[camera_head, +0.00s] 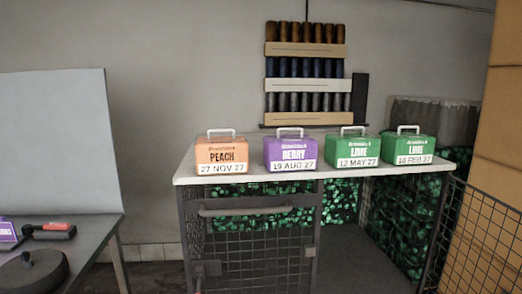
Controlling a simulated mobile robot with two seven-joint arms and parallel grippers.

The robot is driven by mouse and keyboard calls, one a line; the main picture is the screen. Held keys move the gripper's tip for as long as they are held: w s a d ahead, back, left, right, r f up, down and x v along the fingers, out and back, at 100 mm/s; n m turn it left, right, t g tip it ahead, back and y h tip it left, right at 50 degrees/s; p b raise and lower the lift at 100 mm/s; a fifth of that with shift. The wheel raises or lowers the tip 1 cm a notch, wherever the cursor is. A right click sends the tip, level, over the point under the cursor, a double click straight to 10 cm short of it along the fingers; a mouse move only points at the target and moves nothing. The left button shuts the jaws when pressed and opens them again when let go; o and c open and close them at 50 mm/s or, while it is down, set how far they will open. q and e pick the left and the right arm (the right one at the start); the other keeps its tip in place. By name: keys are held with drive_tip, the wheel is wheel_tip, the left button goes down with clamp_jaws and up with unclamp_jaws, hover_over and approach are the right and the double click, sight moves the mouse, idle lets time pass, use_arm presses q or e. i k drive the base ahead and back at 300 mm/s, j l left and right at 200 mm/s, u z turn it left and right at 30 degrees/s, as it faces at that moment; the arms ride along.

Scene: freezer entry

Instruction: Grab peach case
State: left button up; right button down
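The orange peach case (222,154) has a white handle on top and a label reading PEACH, 27 NOV 27. It stands upright at the left end of the white counter top (330,178). To its right, with a gap, stands a purple berry case (290,151). Two green lime cases follow, one dated 12 MAY 27 (358,149) and one dated 18 FEB 27 (408,147). Neither of my grippers shows in the head view.
Below the counter is a wire cage with a horizontal handle (245,209) and green contents. A grey table (95,245) at the left holds a dark round object (32,272) and a red-and-black item (50,230). Mesh (480,235) and a tan wall (500,120) bound the right.

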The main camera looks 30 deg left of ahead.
sight(227, 154)
drive_tip(key=i+l+u, duration=0.1)
drive_tip(key=i+u, duration=0.15)
drive_tip(key=i, duration=0.2)
drive_tip(key=i+l+u, duration=0.25)
drive_tip(key=i, duration=0.15)
drive_tip(key=i+l+u, duration=0.25)
drive_tip(key=i, duration=0.2)
